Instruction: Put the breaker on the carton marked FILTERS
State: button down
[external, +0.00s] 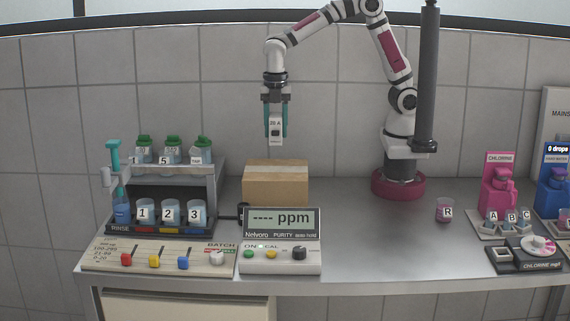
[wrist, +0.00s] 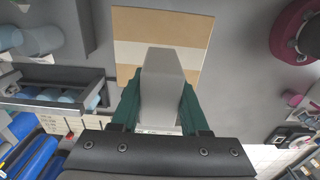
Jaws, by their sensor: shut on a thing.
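The breaker (external: 275,128) is a small white-grey block with a black switch and a "20 A" label. My gripper (external: 275,120) is shut on it, with a teal finger on each side, and holds it upright in the air. A brown cardboard carton (external: 275,187) stands on the bench below, with a visible gap under the breaker. In the wrist view the breaker (wrist: 165,85) sits between the fingers and covers part of the carton's top (wrist: 190,25), which has a pale tape strip. No FILTERS marking is readable on the carton.
A rack with green-capped bottles (external: 172,150) and numbered cups stands left of the carton. The purity meter (external: 279,240) stands in front of it. A cup marked R (external: 445,210) and pink chlorine station (external: 499,185) are to the right. The bench between carton and cup R is mostly clear.

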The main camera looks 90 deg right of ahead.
notch_tip(320, 180, down, 8)
jog(key=shift+r, duration=0.25)
jog(key=shift+c, duration=2)
grip_release()
jog(key=shift+f, duration=0.1)
